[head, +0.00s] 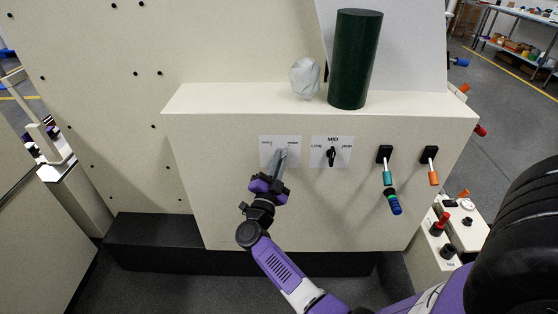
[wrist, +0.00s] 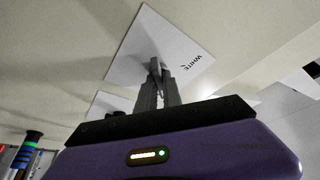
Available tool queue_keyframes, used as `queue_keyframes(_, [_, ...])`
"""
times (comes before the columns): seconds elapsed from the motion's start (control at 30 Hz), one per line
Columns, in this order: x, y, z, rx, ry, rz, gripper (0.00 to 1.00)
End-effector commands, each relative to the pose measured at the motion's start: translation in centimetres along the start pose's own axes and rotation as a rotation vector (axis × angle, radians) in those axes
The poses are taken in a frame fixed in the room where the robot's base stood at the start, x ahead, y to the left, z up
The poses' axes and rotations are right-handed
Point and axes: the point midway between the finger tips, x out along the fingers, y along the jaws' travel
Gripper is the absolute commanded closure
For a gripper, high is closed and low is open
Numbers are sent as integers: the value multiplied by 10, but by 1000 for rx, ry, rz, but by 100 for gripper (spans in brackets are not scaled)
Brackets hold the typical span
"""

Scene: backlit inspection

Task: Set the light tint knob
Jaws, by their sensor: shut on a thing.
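The light tint knob sits on a white label plate (head: 266,155) on the front of the cream cabinet, mostly hidden by my fingers. The plate has a small word at each upper side, too small to read surely in the head view. In the wrist view the plate (wrist: 133,55) bears the word WHITE with a short tick mark. My gripper (head: 281,155) reaches up from below and is shut on the knob. Its grey fingers (wrist: 157,82) meet near the plate's middle in the wrist view. The knob's pointing direction cannot be told.
Just right is a LOW-MID-HIGH plate with a black knob (head: 332,157). Farther right are levers with teal (head: 388,178) and orange (head: 433,178) ends, and a blue-banded handle (head: 393,202). A dark green cylinder (head: 354,60) and a pale crumpled lump (head: 305,78) stand on the ledge.

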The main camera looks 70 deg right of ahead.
Motion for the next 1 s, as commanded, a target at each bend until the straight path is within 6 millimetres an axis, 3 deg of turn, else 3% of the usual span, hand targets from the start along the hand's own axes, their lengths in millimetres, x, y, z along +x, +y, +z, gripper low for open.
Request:
queue_keyframes(0.7, [0, 1, -1, 69, 2, 30, 100])
queue_keyframes(0.73, [0, 1, -1, 69, 2, 30, 86])
queue_keyframes(0.83, [0, 1, -1, 68, 2, 30, 68])
queue_keyframes(1.0, [0, 0, 0, 68, 1, 29, 68])
